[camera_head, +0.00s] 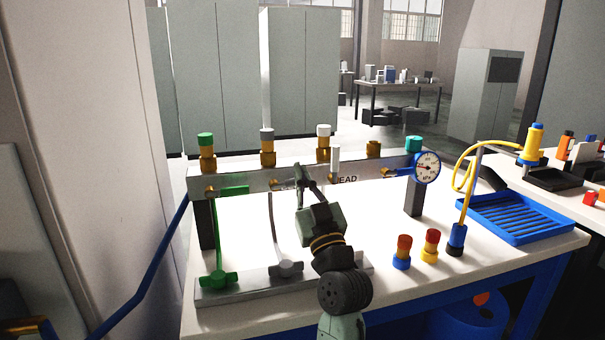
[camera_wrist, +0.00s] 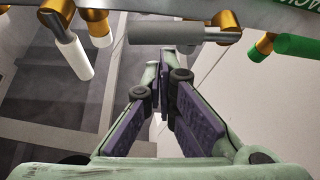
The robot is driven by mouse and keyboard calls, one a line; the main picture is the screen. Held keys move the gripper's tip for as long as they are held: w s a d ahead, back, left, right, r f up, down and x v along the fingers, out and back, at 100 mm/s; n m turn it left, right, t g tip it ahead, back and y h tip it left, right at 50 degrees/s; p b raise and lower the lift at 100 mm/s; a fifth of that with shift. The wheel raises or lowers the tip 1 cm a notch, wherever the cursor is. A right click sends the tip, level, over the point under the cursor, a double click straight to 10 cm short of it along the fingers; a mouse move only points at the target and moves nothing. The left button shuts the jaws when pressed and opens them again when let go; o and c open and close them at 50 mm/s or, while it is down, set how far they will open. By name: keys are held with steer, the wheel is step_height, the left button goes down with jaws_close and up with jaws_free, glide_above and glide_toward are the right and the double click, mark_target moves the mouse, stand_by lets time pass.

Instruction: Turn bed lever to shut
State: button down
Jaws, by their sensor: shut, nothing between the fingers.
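The grey lever (camera_wrist: 165,34) lies level across the top of the wrist view, with its brass pivot at its right end. I take it as the bed lever, but no bed label is readable. In the head view its pivot end (camera_head: 278,185) shows on the rack bar (camera_head: 230,180), and my gripper hides much of the rest. My gripper (camera_head: 304,170) is shut and empty in front of the bar. In the wrist view my gripper's fingertips (camera_wrist: 165,62) are close to the grey lever's middle; I cannot tell whether they touch.
A green lever (camera_head: 233,190) lies level on the left, and a white lever (camera_head: 335,160) stands upright on the right. A gauge (camera_head: 427,167) is at the bar's right end. Small capped fittings (camera_head: 402,252) and a blue tray (camera_head: 515,218) are on the table at right.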

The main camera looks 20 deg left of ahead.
steer(key=shift+w+d+f+b, duration=0.15)
steer(key=shift+f+b, duration=0.6)
steer(key=shift+b, duration=0.5)
steer(key=shift+r, duration=0.1)
